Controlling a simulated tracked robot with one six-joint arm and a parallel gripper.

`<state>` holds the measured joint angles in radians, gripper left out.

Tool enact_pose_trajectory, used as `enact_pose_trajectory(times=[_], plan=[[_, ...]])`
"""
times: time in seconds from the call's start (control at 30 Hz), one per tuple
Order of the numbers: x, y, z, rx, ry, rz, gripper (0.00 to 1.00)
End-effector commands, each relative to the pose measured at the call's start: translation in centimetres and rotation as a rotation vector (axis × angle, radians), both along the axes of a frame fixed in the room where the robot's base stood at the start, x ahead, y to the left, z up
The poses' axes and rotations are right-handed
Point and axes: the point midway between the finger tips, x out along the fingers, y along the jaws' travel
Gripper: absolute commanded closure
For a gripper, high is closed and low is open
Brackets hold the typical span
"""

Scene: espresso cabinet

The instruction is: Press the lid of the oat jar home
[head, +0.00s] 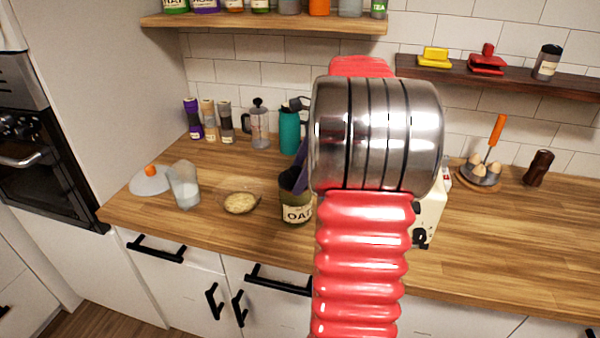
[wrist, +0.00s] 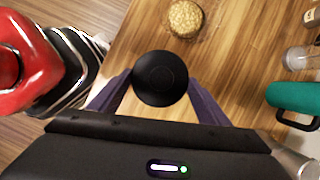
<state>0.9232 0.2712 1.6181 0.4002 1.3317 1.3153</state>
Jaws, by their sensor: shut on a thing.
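The oat jar (head: 297,214), with a dark body and a pale label, stands upright near the counter's front edge in the head view. My gripper (head: 299,178) is at the jar's top, mostly hidden behind my red and metal arm. In the wrist view, the purple fingers of my gripper (wrist: 160,82) are shut on the round black lid (wrist: 160,78), one on each side. The lid hides the jar below it there. I cannot tell how deep the lid sits on the jar.
A bowl of oats (head: 241,204) and a glass with white liquid (head: 184,186) stand left of the jar. A cream appliance (head: 431,213) stands to the right, partly behind my arm. A teal flask (head: 289,132) is behind.

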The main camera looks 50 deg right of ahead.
Motion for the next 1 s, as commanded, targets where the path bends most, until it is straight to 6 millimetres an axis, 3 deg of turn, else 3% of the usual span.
enact_pose_trajectory(times=[0.33, 0.37, 0.4, 0.67, 0.83, 1.0], plan=[[0.02, 0.02, 0.0, 0.0, 0.0, 0.0, 0.51], [0.02, 0.02, 0.0, 0.0, 0.0, 0.0, 0.29], [0.02, 0.02, 0.0, 0.0, 0.0, 0.0, 0.26], [0.02, 0.02, 0.0, 0.0, 0.0, 0.0, 0.08], [0.01, 0.02, 0.0, 0.0, 0.0, 0.0, 0.07], [0.01, 0.02, 0.0, 0.0, 0.0, 0.0, 0.0]])
